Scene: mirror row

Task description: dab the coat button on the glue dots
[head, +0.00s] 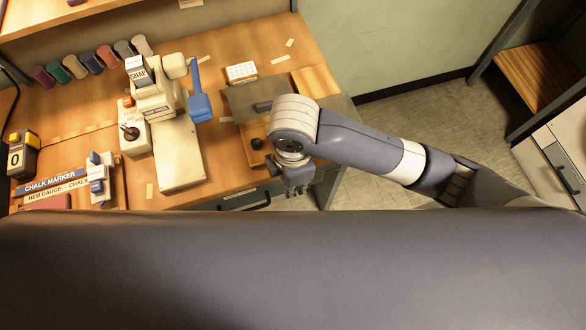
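My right arm comes in from the right, and its gripper (294,190) hangs over the front right edge of the wooden bench. Its small fingers are seen from above, and I cannot tell whether they are open or shut. A small dark round thing (257,143) lies in a wooden tray (252,130) just left of my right wrist; it may be the coat button, but it is too small to be sure. A small white block with a dotted top (241,71) stands further back; it may be the glue dots. My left gripper is not in view.
A cream snap press (157,100) with a blue lever (200,105) stands mid-bench. Several thread spools (97,62) line the back. A counter showing 0 (22,160) and a chalk marker box (52,184) are at left. My large grey body part blocks the lower view.

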